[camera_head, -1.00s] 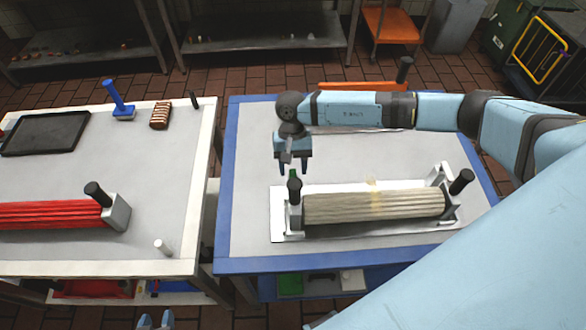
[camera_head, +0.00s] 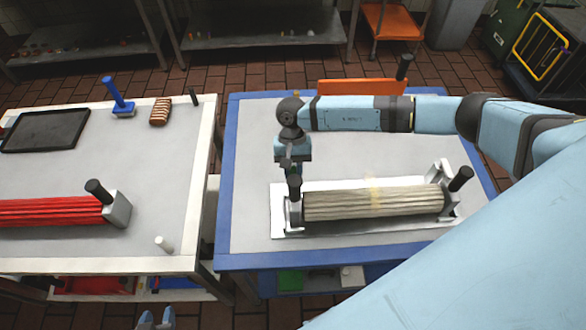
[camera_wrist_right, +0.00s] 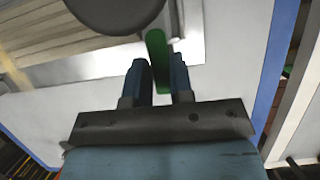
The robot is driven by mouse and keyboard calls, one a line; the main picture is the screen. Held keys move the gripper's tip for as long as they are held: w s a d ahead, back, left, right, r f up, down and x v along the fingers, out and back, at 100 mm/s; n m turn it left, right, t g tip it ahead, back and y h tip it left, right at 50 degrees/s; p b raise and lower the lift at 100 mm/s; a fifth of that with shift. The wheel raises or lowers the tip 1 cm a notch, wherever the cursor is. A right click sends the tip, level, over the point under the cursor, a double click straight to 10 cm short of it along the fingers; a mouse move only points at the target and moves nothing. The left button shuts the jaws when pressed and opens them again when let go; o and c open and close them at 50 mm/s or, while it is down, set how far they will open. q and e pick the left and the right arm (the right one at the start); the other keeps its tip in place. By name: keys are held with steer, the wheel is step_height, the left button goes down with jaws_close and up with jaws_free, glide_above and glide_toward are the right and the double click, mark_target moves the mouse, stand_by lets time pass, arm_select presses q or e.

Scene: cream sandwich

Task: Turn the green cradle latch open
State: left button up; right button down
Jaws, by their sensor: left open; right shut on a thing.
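The green cradle latch (camera_wrist_right: 157,55) lies between the two fingers of my right gripper (camera_wrist_right: 159,78) in the right wrist view, and the fingers are shut on it. In the head view my right gripper (camera_head: 289,167) is just behind the left end of the white cradle (camera_head: 278,212), and the latch is mostly hidden there. The cradle holds a ribbed beige roller (camera_head: 400,204) with black handles. Only the blue fingertips of my left gripper (camera_head: 156,319) show at the bottom edge, apart and empty.
The blue-edged table (camera_head: 226,190) has free room behind the cradle. The left table (camera_head: 60,175) bears a red roller (camera_head: 50,212), a dark tray (camera_head: 45,131), a blue tool (camera_head: 118,98) and a small white cylinder (camera_head: 163,243). An orange object (camera_head: 360,87) stands beyond the table.

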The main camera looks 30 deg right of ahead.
steer(key=shift+a+f+m+y+b, duration=0.15)
steer(key=shift+m+y+b, duration=0.25)
steer(key=shift+m+b, duration=0.7)
steer(key=shift+w+m+t+b, duration=0.15)
steer(key=shift+m+t+b, duration=0.35)
steer(key=shift+m+b, duration=0.35)
steer(key=m+b, duration=0.1)
steer(key=m+t+y+b, duration=0.1)
steer(key=m, duration=0.1)
steer(key=m+b, duration=0.1)
steer(key=m, duration=0.1)
steer(key=shift+w+a+t+b, duration=0.25)
steer(key=shift+w+t+b, duration=0.1)
steer(key=shift+t+b, duration=0.05)
steer(key=m+t+b, duration=0.1)
steer(key=m, duration=0.2)
steer(key=m+t+b, duration=0.1)
steer(key=m, duration=0.1)
steer(key=w+m+t+b, duration=0.1)
steer(key=m, duration=0.2)
steer(key=shift+w+r+m+b, duration=0.1)
steer(key=shift+r+m+b, duration=0.1)
steer(key=shift+m+b, duration=0.15)
steer(key=c, duration=1)
jaws_free()
